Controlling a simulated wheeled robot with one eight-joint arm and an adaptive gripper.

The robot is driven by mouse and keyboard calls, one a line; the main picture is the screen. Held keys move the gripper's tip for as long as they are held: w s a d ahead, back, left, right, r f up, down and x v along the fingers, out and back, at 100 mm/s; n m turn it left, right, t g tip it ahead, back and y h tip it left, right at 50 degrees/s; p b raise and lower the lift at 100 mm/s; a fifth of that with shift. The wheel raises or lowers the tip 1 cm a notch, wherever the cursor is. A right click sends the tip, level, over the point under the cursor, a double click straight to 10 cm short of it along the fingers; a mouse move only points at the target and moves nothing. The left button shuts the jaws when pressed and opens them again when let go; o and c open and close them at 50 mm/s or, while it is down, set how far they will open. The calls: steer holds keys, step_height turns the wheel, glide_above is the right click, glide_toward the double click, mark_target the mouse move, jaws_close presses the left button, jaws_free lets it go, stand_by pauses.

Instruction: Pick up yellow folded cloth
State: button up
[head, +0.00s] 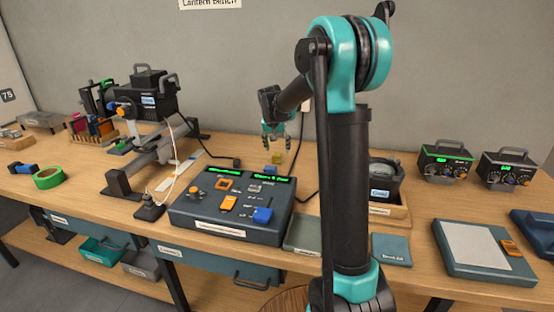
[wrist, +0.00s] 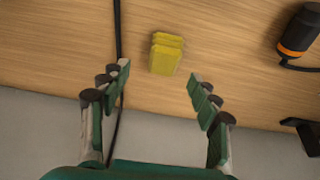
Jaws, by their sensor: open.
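The yellow folded cloth (wrist: 165,55) lies on the wooden bench in the wrist view, showing several stacked layers. It also shows small in the head view (head: 277,157), behind the control console. My gripper (head: 276,137) is above the bench near the cloth, pointing down. In the wrist view my gripper (wrist: 160,82) has its fingers spread wide apart, with nothing between them. The cloth lies just beyond the fingertips, roughly centred between them. I cannot tell the exact height of the fingers above it.
A dark console (head: 232,205) with lit displays stands in front of the cloth. A black cable (wrist: 117,30) runs left of the cloth. A black cylinder with an orange band (wrist: 298,35) lies to the right. The wood around the cloth is bare.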

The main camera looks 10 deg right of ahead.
mark_target(277, 154)
steer(key=shift+a+x, duration=0.15)
steer(key=shift+x, duration=1.2)
steer(key=shift+a+x, duration=0.15)
steer(key=shift+x, duration=1.15)
steer(key=shift+s, duration=0.15)
steer(key=c, duration=1.2)
steer(key=shift+c, duration=0.2)
step_height(277, 154, up, 20)
steer(key=o, duration=0.4)
steer(key=shift+c, duration=1.4)
